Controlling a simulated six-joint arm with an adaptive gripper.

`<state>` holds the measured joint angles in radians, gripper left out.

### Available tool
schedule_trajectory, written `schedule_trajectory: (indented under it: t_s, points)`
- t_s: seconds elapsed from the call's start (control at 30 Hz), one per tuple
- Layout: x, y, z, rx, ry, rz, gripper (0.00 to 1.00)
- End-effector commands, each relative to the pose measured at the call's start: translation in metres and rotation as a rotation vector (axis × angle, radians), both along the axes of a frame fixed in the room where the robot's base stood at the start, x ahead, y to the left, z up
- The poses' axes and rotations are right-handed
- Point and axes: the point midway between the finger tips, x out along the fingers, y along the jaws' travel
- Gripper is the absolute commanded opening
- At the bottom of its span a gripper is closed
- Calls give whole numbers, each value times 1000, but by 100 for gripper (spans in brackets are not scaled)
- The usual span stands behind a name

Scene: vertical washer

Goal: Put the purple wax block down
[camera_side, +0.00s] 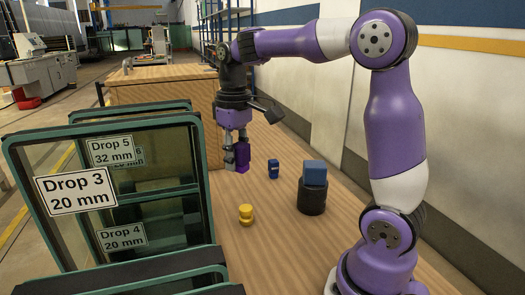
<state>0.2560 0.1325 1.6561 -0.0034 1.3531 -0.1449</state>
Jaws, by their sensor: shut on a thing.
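The purple wax block (242,157) is a small dark purple piece held between the fingers of my gripper (236,150). My gripper points down and is shut on the block. The block hangs over the wooden table (268,222), near the right edge of the glass racks. I cannot tell exactly how high it is above the tabletop.
Glass panels in green frames (190,165) with drop labels stand at left. A yellow piece (245,214), a small dark blue piece (273,169) and a blue block (315,173) on a black cylinder (311,197) stand on the table. A wooden box (165,88) is behind.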

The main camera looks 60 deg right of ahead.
Motion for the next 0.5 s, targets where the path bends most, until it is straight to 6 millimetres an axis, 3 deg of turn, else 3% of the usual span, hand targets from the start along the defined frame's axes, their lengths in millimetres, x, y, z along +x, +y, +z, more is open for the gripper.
schedule_trajectory:
  t_s: [0.27,0.5]
  points:
    - [24,-21,0,1,1,-295,0]
    - [56,-55,-5,3,1,-751,0]
